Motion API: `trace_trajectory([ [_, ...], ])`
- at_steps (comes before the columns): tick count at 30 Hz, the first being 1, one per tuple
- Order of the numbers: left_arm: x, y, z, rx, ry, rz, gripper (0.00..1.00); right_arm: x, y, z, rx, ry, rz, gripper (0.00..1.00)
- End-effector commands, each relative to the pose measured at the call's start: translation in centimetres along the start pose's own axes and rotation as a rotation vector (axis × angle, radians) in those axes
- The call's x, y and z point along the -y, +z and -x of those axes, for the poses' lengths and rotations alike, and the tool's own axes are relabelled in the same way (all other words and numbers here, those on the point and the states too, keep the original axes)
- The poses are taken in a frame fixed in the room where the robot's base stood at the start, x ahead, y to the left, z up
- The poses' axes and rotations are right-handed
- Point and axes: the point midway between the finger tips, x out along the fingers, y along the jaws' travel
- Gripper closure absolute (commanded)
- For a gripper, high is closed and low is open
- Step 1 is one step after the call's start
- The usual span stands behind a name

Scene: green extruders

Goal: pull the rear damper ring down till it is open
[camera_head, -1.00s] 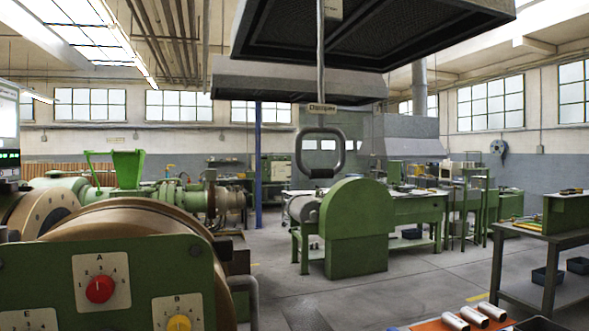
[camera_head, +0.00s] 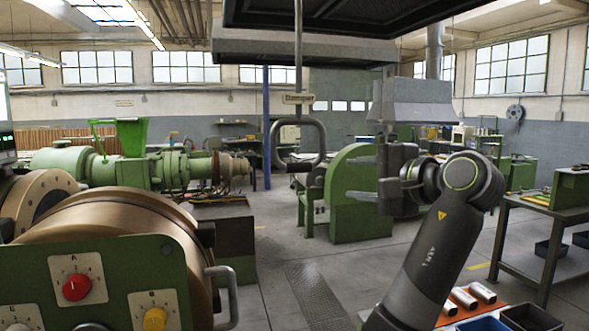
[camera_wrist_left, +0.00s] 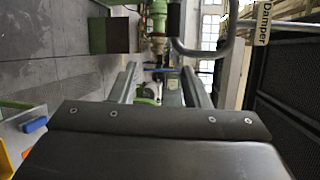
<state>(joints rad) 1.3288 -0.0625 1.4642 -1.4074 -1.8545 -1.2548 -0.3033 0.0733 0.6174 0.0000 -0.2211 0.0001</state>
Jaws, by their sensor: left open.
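The damper ring (camera_head: 321,140) is a grey rounded loop hanging from a thin rod under the dark hood, below a "Damper" sign (camera_head: 299,99). In the left wrist view the ring (camera_wrist_left: 229,40) is a curved grey bar at the top, cut off by the edge, with the sign (camera_wrist_left: 262,22) beside it. My left gripper (camera_head: 364,180) is to the right of the ring in the head view, apart from it, with its fingers pointing left. The left wrist view shows its fingers (camera_wrist_left: 160,84) apart with nothing held between them. My right gripper is not visible.
A green control panel (camera_head: 110,275) with knobs and a bronze drum stands at front left. A green machine (camera_head: 352,220) stands behind my gripper. A table (camera_head: 535,205) is at right. Metal cylinders (camera_head: 463,298) and blue bins lie at bottom right. The middle floor is clear.

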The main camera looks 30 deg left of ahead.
Motion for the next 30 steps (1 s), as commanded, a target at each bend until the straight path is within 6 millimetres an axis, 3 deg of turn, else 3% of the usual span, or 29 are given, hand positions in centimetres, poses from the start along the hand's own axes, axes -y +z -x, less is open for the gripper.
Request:
trace_trajectory([
  [1, 1.3, 1.2, 0.9, 0.010, 0.008, 0.023, 0.58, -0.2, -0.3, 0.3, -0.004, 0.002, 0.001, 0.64],
  [3, 2.0, 2.2, 1.5, 0.023, 0.018, 0.040, 0.58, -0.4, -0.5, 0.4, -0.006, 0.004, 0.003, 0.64],
  [8, 2.5, 2.9, 1.0, 0.033, 0.027, 0.050, 0.58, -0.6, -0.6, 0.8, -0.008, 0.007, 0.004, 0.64],
  [30, 2.3, 3.3, -13.5, 0.032, 0.024, 0.047, 0.58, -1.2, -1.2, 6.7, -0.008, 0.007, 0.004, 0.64],
])
